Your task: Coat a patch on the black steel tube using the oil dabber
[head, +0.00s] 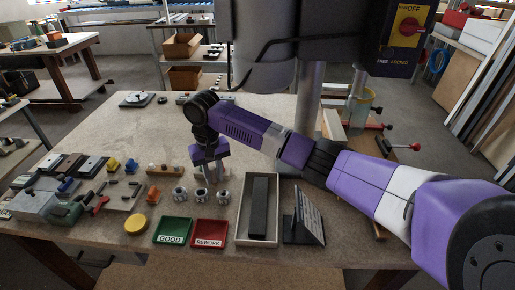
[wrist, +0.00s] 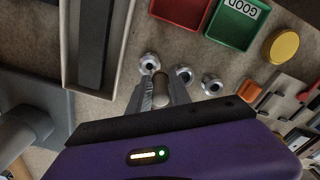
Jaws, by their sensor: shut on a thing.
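My gripper (head: 209,176) points down over the table, just behind a row of small silver ring-shaped parts. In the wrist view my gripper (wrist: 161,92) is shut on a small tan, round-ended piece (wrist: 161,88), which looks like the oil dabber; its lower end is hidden. A long dark bar (head: 259,205), apparently the black steel tube, lies in a pale, low-walled tray (head: 244,226) to the right of my gripper. The bar also shows in the wrist view (wrist: 91,40), at upper left, apart from the fingers. I cannot make out any oil on it.
The silver rings (head: 201,195) stand close to the fingers. Green GOOD (head: 173,231) and red REWORK (head: 209,233) trays lie in front, with a yellow round tin (head: 136,225) to the left. A dark angled stand (head: 304,217) is right of the pale tray. The table behind my gripper is mostly clear.

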